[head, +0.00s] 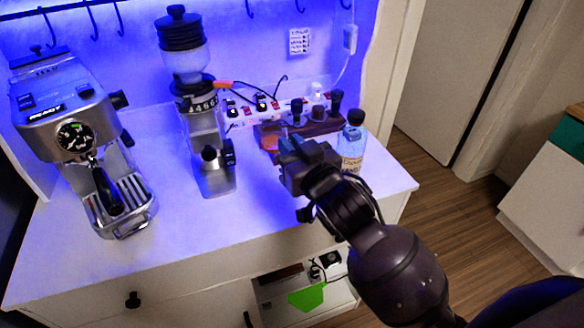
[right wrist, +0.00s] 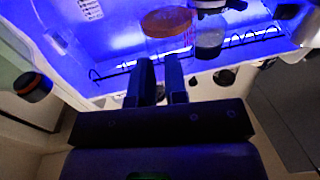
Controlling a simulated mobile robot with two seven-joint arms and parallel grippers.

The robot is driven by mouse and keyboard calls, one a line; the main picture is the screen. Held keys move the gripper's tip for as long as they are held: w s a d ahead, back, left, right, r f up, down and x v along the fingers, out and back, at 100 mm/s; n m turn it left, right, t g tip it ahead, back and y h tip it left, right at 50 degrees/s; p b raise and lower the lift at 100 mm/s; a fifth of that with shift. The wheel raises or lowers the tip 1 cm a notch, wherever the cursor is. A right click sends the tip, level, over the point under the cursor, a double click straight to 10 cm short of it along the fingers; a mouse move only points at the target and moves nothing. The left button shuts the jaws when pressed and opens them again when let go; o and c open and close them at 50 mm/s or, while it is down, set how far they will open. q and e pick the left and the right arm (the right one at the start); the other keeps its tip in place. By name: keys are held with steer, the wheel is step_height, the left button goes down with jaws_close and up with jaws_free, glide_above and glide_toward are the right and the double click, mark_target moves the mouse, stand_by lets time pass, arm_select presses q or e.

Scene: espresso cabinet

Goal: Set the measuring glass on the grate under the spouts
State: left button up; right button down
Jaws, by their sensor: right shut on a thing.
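The espresso machine (head: 65,105) stands at the left of the cabinet top. Its slatted grate (head: 133,190) is at its foot, with a black portafilter handle (head: 109,193) in front; the spouts are hidden. My right gripper (head: 285,149) is over the right part of the cabinet, well right of the machine. It is shut on the measuring glass, clear with an orange-brown round end, which shows in the right wrist view (right wrist: 168,24) at the fingertips. In the head view the gripper mostly hides the glass. My left gripper is not in view.
A grinder (head: 207,145) stands between the machine and my gripper. A wooden rack (head: 318,126) with black-topped tools and a capped bottle (head: 352,145) are close to my gripper. A power strip (head: 245,120) with cables lies behind. The front cabinet top is clear.

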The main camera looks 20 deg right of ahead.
step_height(320, 180, up, 4)
steer(key=shift+r, duration=0.2)
steer(key=shift+a+r+p, duration=0.1)
steer(key=shift+r+p, duration=0.2)
steer(key=shift+r, duration=0.35)
steer(key=s+d+f+m+h, duration=0.1)
steer(key=d+f, duration=0.2)
steer(key=f, duration=0.4)
steer(key=s+d+f+m+h, duration=0.1)
steer(key=d+f+h, duration=0.1)
steer(key=f, duration=0.5)
steer(key=shift+s+d, duration=0.15)
steer(key=shift+d, duration=0.4)
